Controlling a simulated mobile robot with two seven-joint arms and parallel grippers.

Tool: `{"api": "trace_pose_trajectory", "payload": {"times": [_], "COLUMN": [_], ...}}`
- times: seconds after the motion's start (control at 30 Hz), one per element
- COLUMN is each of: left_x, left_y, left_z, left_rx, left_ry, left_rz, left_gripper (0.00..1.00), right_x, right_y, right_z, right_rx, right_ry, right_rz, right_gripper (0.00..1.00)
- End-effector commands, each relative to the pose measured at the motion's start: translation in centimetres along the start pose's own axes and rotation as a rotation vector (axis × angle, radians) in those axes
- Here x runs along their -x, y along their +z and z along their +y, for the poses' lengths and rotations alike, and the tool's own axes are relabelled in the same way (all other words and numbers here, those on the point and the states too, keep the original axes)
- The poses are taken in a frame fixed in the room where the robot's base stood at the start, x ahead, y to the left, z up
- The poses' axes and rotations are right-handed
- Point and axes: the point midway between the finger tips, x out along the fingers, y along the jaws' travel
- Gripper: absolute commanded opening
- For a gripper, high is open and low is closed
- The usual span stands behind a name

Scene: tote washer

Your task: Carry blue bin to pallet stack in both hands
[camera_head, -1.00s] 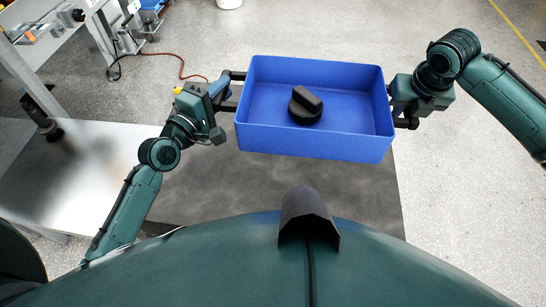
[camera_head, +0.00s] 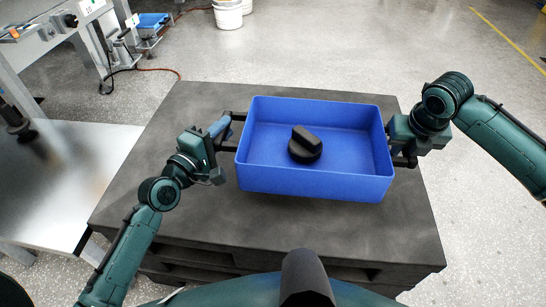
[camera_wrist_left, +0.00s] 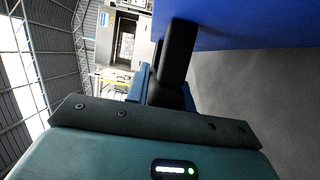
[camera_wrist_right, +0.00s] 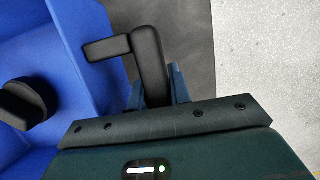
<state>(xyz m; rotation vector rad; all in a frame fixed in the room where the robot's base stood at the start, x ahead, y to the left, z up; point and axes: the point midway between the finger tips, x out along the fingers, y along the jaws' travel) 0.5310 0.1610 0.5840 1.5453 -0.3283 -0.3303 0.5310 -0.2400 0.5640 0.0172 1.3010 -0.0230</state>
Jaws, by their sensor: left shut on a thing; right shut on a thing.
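The blue bin (camera_head: 315,184) is a shallow open box, held level between my two grippers over the dark pallet stack (camera_head: 150,180). I cannot tell whether its base touches the top. A black knob-like part (camera_head: 305,146) lies inside the bin. My left gripper (camera_head: 229,133) is shut on the bin's left side; the bin wall also shows in the left wrist view (camera_wrist_left: 230,25). My right gripper (camera_head: 402,150) is shut on the bin's right side. The right wrist view shows its dark fingers (camera_wrist_right: 135,48) at the bin's wall and the black part inside.
A metal table (camera_head: 60,185) stands close on the left, beside the pallet stack. White buckets (camera_head: 228,14) and a metal frame with a blue tray (camera_head: 152,20) are at the back. An orange cable lies on the floor. Floor to the right is open.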

Motion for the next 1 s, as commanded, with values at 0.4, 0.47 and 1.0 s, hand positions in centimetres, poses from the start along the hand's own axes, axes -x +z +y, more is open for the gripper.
{"api": "trace_pose_trajectory", "payload": {"times": [0.4,0.47,1.0], "left_x": [0.0,0.0,0.0], "left_y": [-0.2,-0.2,-0.2], "left_z": [-0.7,-0.7,-2.6], "left_rx": [-0.003,-0.003,-0.003], "left_ry": [0.006,0.006,0.006], "left_rz": [0.005,0.005,0.005], "left_gripper": [0.00,0.00,0.00], "right_x": [-0.8,-0.8,-2.7], "right_y": [-0.1,-0.1,-0.6], "right_z": [-0.2,-0.2,-0.2], "right_rx": [-0.004,-0.004,-0.004], "right_ry": [-0.004,-0.004,-0.004], "right_rz": [-0.004,-0.004,-0.003], "right_gripper": [0.00,0.00,0.00]}}
